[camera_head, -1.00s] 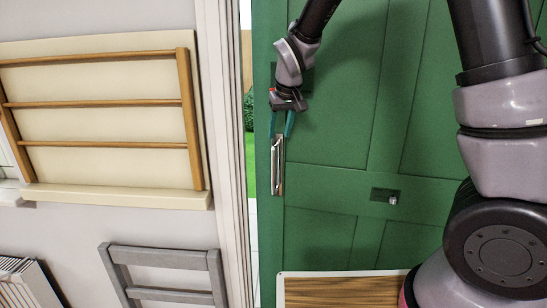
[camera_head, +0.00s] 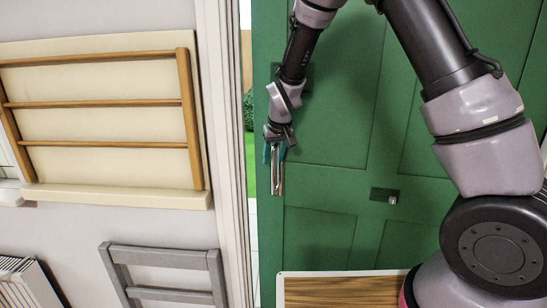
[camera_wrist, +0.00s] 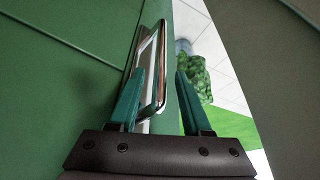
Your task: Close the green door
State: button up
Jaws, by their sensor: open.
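The green door (camera_head: 325,120) stands slightly ajar, with a narrow gap at its left edge. A long metal pull handle (camera_head: 277,182) is mounted near that edge; it also shows in the wrist view (camera_wrist: 161,80). My gripper (camera_head: 273,156) is at the upper part of the handle by the door's edge. In the wrist view its two teal fingers (camera_wrist: 160,74) are apart, with the handle and the door's edge seen between them. I cannot tell whether either finger touches the door or handle. My gripper partly hides the top of the handle.
A white door frame (camera_head: 228,150) stands left of the gap. A green bush (camera_wrist: 192,70) and pale paving show outside. A wooden drying rack (camera_head: 105,104) hangs on the left wall, and a grey chair (camera_head: 165,265) stands below it. A small latch (camera_head: 386,196) sits on the door.

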grip_shut()
dwell(1.4)
